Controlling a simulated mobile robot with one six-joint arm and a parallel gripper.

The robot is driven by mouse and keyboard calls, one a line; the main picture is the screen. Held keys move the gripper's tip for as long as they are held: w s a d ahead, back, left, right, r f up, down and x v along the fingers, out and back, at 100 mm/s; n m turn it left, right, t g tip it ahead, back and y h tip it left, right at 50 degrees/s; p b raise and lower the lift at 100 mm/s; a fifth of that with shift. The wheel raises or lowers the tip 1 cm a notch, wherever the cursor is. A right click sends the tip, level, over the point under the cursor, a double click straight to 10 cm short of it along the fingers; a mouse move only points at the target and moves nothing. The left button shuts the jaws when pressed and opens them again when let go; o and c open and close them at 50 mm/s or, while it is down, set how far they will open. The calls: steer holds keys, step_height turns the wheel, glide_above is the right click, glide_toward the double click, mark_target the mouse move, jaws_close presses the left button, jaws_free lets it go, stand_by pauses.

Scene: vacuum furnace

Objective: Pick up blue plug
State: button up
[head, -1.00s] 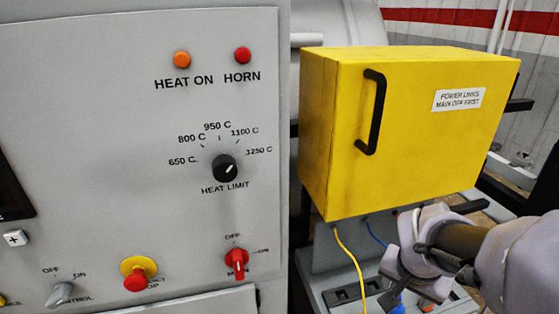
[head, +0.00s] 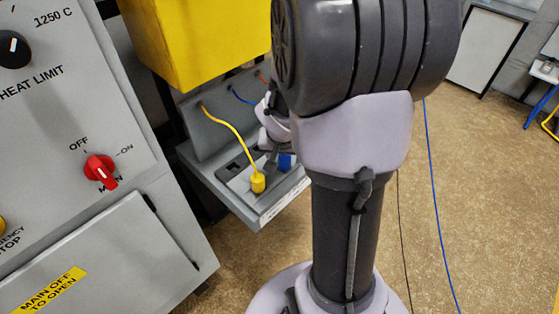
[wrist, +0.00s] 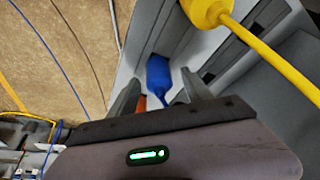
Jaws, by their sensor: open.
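The blue plug (wrist: 158,76) lies in the grey tray below the yellow box, with its cord running toward me. In the wrist view my gripper (wrist: 161,80) is open, with one finger on each side of the plug in the picture. I cannot tell whether the plug is between the fingertips in depth or just beyond them. In the head view the blue plug (head: 285,161) is partly hidden by my arm, at the tray's right part. My gripper (head: 271,160) is mostly hidden there too.
A yellow plug (head: 258,183) with a yellow cord stands close beside the blue one. An orange part (wrist: 141,103) shows near the left finger. The yellow box (head: 200,45) hangs above the tray (head: 222,180). The grey control panel (head: 75,130) is at left.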

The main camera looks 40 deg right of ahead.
steer(key=shift+r, duration=0.1)
jaws_close()
steer(key=shift+r, duration=0.1)
